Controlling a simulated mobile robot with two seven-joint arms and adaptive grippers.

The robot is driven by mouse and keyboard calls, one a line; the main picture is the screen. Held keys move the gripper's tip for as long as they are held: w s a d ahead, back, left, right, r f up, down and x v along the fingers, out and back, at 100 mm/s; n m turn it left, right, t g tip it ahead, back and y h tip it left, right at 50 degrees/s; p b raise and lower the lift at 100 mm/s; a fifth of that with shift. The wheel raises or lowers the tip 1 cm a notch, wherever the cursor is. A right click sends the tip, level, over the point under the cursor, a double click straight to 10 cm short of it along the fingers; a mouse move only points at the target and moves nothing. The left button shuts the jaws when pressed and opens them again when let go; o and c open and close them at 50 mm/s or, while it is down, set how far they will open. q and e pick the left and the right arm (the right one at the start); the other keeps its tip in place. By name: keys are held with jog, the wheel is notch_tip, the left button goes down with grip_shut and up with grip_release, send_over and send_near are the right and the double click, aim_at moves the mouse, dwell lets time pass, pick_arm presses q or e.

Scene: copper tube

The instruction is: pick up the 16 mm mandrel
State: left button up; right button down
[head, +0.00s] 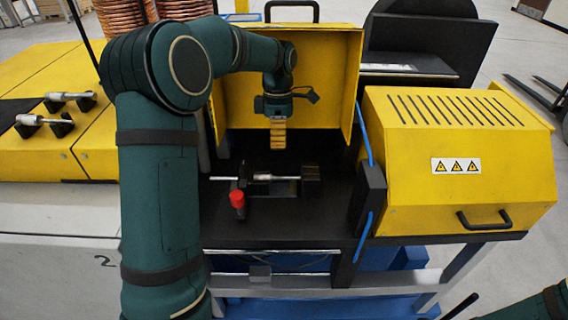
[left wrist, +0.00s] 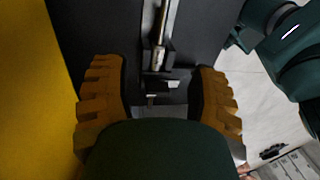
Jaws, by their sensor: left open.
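A silver rod-shaped mandrel (head: 262,177) lies in a dark holder on the black bed of the yellow machine in the head view. In the left wrist view, a silver rod (left wrist: 160,45) runs upward from a dark holder. Two more silver mandrels, a back one (head: 72,96) and a front one (head: 42,120), rest on black supports on the yellow table at the left. No size marking is readable. My left gripper (head: 278,138) points down, open and empty, above the machine bed; its two orange fingers (left wrist: 160,98) are wide apart. My right gripper is not in view.
The yellow hood (head: 310,80) stands behind and beside my left gripper. A red knob (head: 237,199) stands at the bed's front. A closed yellow cover with a handle (head: 460,160) is on the right. The bed's front strip is clear.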

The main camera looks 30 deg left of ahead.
pick_arm(q)
jog(key=b, duration=0.2)
send_over(277, 178)
jog(key=w, duration=0.2)
notch_tip(277, 178, down, 6)
jog(key=shift+s+a+f+b, duration=0.1)
jog(key=shift+s+f+b, duration=0.15)
jog(key=shift+f, duration=0.7)
jog(key=shift+s+d+f+b, duration=0.1)
jog(key=shift+s+f, duration=0.1)
jog(key=shift+f, duration=0.75)
jog(key=shift+s+a+f+b, duration=0.1)
jog(key=shift+s+f+b, duration=0.15)
jog(key=shift+f, duration=0.7)
jog(key=shift+r, duration=0.1)
grip_shut()
